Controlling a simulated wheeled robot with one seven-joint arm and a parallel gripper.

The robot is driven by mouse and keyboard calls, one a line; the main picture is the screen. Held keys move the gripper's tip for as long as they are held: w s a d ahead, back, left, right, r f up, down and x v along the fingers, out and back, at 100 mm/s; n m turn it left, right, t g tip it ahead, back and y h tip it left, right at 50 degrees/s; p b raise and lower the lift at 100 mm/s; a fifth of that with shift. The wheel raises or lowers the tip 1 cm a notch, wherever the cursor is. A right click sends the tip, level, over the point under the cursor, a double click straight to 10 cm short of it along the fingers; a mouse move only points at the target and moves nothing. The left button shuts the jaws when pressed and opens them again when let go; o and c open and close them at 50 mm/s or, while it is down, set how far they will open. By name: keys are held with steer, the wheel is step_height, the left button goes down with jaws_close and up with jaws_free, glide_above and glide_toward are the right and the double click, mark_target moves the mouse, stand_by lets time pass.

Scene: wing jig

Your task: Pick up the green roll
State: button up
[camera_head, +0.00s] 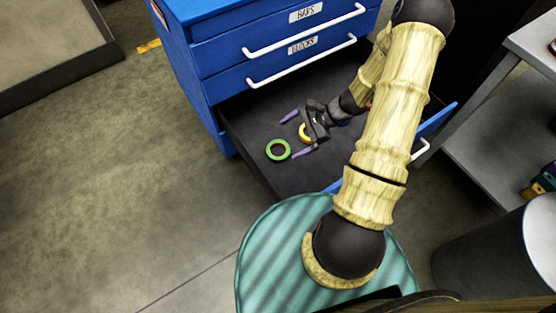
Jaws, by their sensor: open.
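The green roll (278,150) is a small ring with a dark centre. It lies in the open dark drawer (247,117) of the blue cabinet, near the drawer's left side. My gripper (291,136) is inside the drawer area, with its two purple fingers apart and pointing left toward the roll. The roll is just beyond the fingertips, closer to the lower finger; I cannot tell whether they touch. A yellow roll (304,131) shows between the fingers near the palm, partly hidden by my gripper.
The blue cabinet (222,62) has shut drawers with white handles above the open one. My arm hides much of the drawer's right part, where a bit of red and blue shows. A grey shelf unit (480,130) and a dark bin (480,245) stand at right.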

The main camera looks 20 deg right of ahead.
mark_target(278, 153)
steer(key=w+d+f+m+t+b, duration=0.1)
steer(key=f+m+b, duration=0.1)
steer(key=f, duration=0.3)
steer(key=w+d+f+m+t+y+b, duration=0.1)
steer(key=f+m+t+b, duration=0.1)
steer(key=f, duration=0.3)
steer(key=w+d+f+m+t+y+b, duration=0.1)
steer(key=w+f+m+t+b, duration=0.1)
steer(key=f, duration=0.3)
steer(key=shift+d+m+b, duration=0.2)
steer(key=shift+m+b, duration=0.1)
steer(key=shift+b, duration=0.45)
steer(key=shift+b+x, duration=0.35)
steer(key=shift+x, duration=0.6)
steer(key=shift+a, duration=0.2)
steer(key=b+x, duration=0.2)
steer(key=x, duration=0.3)
steer(key=shift+s+r+b, duration=0.1)
steer(key=shift+s+b, duration=0.1)
steer(key=shift+b, duration=0.15)
steer(key=shift+w+a, duration=0.1)
steer(key=shift+a, duration=0.15)
